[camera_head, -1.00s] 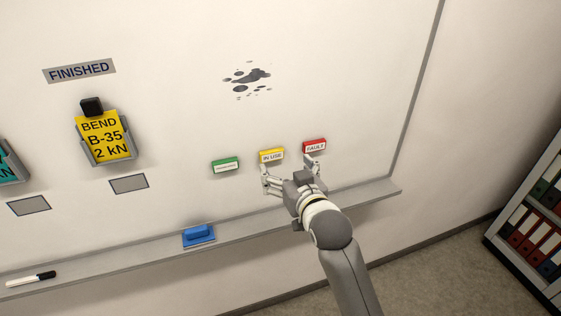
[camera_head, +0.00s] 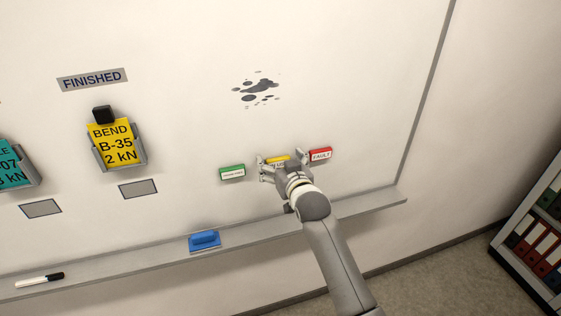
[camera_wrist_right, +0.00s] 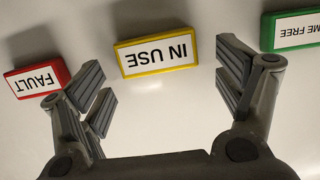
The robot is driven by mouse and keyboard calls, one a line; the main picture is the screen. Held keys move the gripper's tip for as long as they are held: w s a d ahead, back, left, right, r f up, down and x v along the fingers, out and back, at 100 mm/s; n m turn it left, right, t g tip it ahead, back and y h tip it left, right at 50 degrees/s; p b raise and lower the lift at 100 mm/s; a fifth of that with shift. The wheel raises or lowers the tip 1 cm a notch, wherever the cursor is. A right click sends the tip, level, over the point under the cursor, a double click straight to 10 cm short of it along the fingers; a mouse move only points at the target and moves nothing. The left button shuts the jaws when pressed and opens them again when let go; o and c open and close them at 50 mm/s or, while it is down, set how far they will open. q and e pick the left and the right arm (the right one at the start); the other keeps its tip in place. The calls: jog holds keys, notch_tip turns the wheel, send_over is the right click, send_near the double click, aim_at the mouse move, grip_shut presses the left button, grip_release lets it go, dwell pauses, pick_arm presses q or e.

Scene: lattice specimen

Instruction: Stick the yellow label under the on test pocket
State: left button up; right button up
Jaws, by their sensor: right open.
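The yellow label (camera_head: 279,160), marked IN USE, is on the whiteboard between the green and red labels. In the head view my right gripper partly covers it. In the right wrist view the yellow label (camera_wrist_right: 156,54) lies just ahead of the gap between the fingers. My right gripper (camera_head: 281,161) is open and empty, with one finger on each side of the label, and in the wrist view its fingers (camera_wrist_right: 165,85) do not touch it. The "on test" pocket is not recognisable in view. My left gripper is not in view.
The green label (camera_head: 232,172) and red label (camera_head: 320,154) flank the yellow one closely. A yellow BEND card (camera_head: 113,148) sits in a pocket under the FINISHED sign (camera_head: 92,79); a grey rectangle (camera_head: 138,188) is below. The tray ledge (camera_head: 130,262) holds a blue eraser (camera_head: 204,240) and marker (camera_head: 40,280).

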jog(key=c, duration=1.1)
jog(key=shift+o, duration=0.2)
